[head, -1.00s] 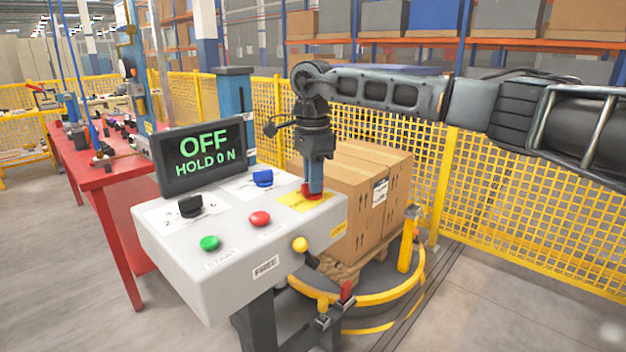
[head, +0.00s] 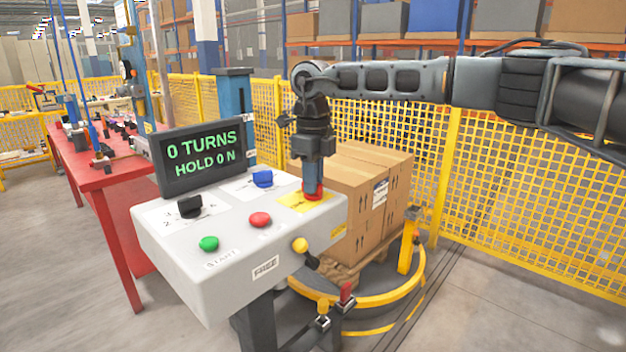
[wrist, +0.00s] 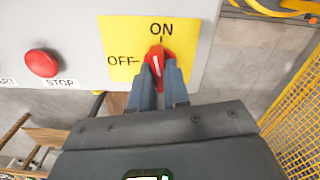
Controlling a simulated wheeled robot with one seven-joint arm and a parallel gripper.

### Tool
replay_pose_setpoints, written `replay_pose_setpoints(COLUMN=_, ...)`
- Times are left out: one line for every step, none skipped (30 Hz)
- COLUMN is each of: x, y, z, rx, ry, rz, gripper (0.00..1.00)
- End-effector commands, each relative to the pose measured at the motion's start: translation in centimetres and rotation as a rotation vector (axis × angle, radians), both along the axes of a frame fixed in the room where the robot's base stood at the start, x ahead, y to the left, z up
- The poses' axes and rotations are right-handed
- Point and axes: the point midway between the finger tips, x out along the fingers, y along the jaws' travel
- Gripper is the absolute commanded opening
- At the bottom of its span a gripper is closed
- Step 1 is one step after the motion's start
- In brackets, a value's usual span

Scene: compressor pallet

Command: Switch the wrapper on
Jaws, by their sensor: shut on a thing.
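My gripper (head: 313,188) points down at the right end of the grey control box (head: 190,245). It is shut on the red switch knob (wrist: 156,62), which sits on a yellow plate (wrist: 120,40) marked ON and OFF. The display (head: 203,156) reads "0 TURNS" and "HOLD 0 N" in green.
Cartons (head: 350,205) stand on a pallet behind. Yellow mesh fence (head: 540,210) runs behind my arm.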

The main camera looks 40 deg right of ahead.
Motion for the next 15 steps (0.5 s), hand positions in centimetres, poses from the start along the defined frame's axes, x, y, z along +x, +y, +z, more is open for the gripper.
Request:
replay_pose_setpoints(x=0.0, y=-0.1, z=0.08, rx=-0.003, ry=0.0, rz=-0.034, gripper=0.0)
replay_pose_setpoints(x=0.0, y=-0.1, z=0.08, rx=-0.003, ry=0.0, rz=-0.054, gripper=0.0)
replay_pose_setpoints(x=-0.01, y=-0.11, z=0.08, rx=-0.003, ry=0.0, rz=-0.08, gripper=0.0)
replay_pose_setpoints(x=-0.02, y=-0.1, z=0.09, rx=-0.003, ry=0.0, rz=-0.097, gripper=0.0)
replay_pose_setpoints(x=-0.01, y=-0.09, z=0.09, rx=-0.002, ry=0.001, rz=-0.114, gripper=0.0)
replay_pose_setpoints(x=-0.01, y=-0.09, z=0.09, rx=-0.002, ry=0.001, rz=-0.135, gripper=0.0)
replay_pose_setpoints(x=-0.01, y=-0.08, z=0.09, rx=-0.002, ry=0.001, rz=-0.148, gripper=0.0)
replay_pose_setpoints(x=0.0, y=-0.07, z=0.09, rx=-0.002, ry=0.0, rz=-0.161, gripper=0.0)
replay_pose_setpoints(x=0.0, y=-0.07, z=0.09, rx=-0.002, ry=0.0, rz=-0.176, gripper=0.0)
replay_pose_setpoints(x=0.01, y=-0.07, z=0.08, rx=-0.002, ry=0.0, rz=-0.186, gripper=0.0)
replay_pose_setpoints(x=0.01, y=-0.07, z=0.08, rx=-0.002, ry=0.0, rz=-0.196, gripper=0.0)
replay_pose_setpoints(x=0.01, y=-0.07, z=0.07, rx=-0.002, ry=0.0, rz=-0.206, gripper=0.0)
replay_pose_setpoints(x=0.01, y=-0.07, z=0.07, rx=-0.002, ry=0.0, rz=-0.213, gripper=0.0)
replay_pose_setpoints(x=0.01, y=-0.07, z=0.07, rx=-0.002, ry=0.0, rz=-0.22, gripper=0.0)
replay_pose_setpoints(x=0.01, y=-0.07, z=0.07, rx=-0.002, ry=0.0, rz=-0.226, gripper=0.0)
